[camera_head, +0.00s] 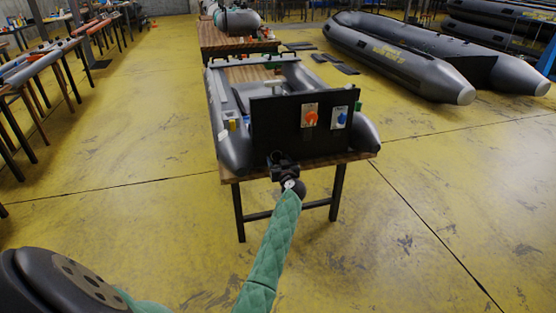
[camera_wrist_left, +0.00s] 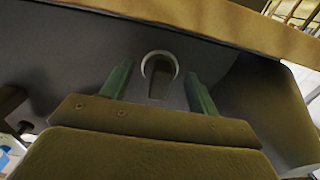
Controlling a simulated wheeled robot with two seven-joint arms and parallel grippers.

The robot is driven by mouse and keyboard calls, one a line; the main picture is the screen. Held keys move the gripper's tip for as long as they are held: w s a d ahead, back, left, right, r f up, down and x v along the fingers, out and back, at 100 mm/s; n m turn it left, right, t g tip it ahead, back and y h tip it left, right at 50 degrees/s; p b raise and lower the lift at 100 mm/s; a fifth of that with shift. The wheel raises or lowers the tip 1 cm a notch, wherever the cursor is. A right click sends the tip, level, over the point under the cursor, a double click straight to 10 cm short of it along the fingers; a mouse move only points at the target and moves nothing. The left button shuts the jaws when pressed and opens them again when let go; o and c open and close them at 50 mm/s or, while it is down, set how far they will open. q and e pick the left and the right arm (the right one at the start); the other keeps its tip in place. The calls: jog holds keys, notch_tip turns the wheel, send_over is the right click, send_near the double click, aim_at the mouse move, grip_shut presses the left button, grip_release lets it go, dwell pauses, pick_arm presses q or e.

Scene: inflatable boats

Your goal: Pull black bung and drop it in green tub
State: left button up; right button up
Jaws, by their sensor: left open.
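My left gripper (camera_head: 284,166) is at the lower edge of the boat's black transom board (camera_head: 280,125) in the head view. In the left wrist view its two green fingers (camera_wrist_left: 157,76) are open, one on each side of a pale ring. A dark plug-like piece (camera_wrist_left: 158,70), likely the black bung, sits inside the ring. I cannot tell whether the fingers touch it. The bung is hidden in the head view. A small green item (camera_head: 357,105) shows at the transom's right edge; I cannot tell whether it is the green tub. My right gripper is not in view.
The grey inflatable boat (camera_head: 228,150) rests on a wooden table (camera_head: 345,157). Orange (camera_head: 310,118) and blue (camera_head: 342,117) knobs are on the transom. A larger inflatable boat (camera_head: 400,62) lies at the back right. Benches line the left. The yellow floor around the table is clear.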

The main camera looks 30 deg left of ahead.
pick_arm(q)
grip_shut()
jog(key=shift+s+d, duration=0.1)
jog(key=shift+d, duration=0.05)
jog(key=shift+b+v, duration=0.5)
jog(key=shift+v, duration=2.25)
jog(key=shift+s, duration=0.1)
